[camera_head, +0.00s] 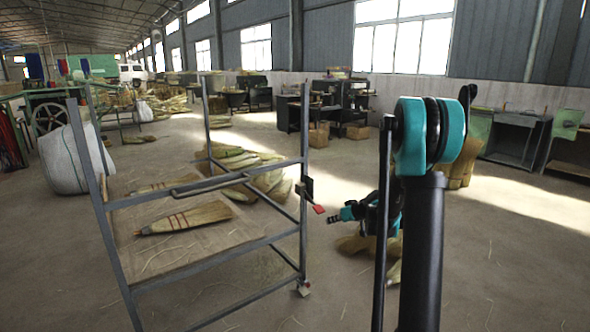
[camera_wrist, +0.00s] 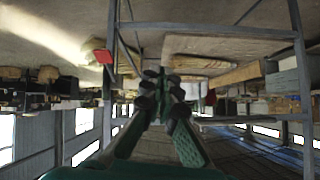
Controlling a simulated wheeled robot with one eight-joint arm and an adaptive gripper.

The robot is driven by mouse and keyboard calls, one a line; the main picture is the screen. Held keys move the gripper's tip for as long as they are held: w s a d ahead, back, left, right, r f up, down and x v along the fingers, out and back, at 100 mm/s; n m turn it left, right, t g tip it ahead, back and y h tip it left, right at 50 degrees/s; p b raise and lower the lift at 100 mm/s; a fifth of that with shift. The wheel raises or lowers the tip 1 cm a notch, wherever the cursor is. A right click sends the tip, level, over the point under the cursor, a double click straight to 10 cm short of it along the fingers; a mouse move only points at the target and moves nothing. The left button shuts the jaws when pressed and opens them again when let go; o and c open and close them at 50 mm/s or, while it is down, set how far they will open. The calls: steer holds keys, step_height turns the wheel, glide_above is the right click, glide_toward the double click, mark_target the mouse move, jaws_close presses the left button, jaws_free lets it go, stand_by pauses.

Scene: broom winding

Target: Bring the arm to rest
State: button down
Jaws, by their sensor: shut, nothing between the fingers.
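My gripper (camera_head: 334,218) is at the right of the metal cart in the head view, pointing left toward the cart's right front post. It is shut and empty, apart from the post and a small red piece (camera_head: 319,209) on it. In the wrist view, which is upside down, the dark fingertips (camera_wrist: 163,84) of my gripper are together in the middle. The cart's frame (camera_wrist: 208,26) is beyond them. My upper arm hides part of the lower arm in the head view.
The cart (camera_head: 230,243) holds a straw broom (camera_head: 188,218) on its board, with another broom (camera_head: 160,187) behind. Broom piles (camera_head: 268,172) lie on the floor behind the cart. A white sack (camera_head: 72,160) stands at left. Benches and machines line the back wall. Floor at right is open.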

steer(key=s+d+f+m+g+h, duration=0.2)
steer(key=s+h, duration=0.1)
steer(key=s, duration=1.7)
steer(key=s+d+f+m+g+h, duration=0.1)
steer(key=s+d+m+g+h, duration=0.1)
steer(key=s, duration=1.8)
steer(key=shift+s+f+m+h, duration=0.2)
steer(key=shift+f+m+h, duration=0.15)
steer(key=shift+m+h, duration=0.35)
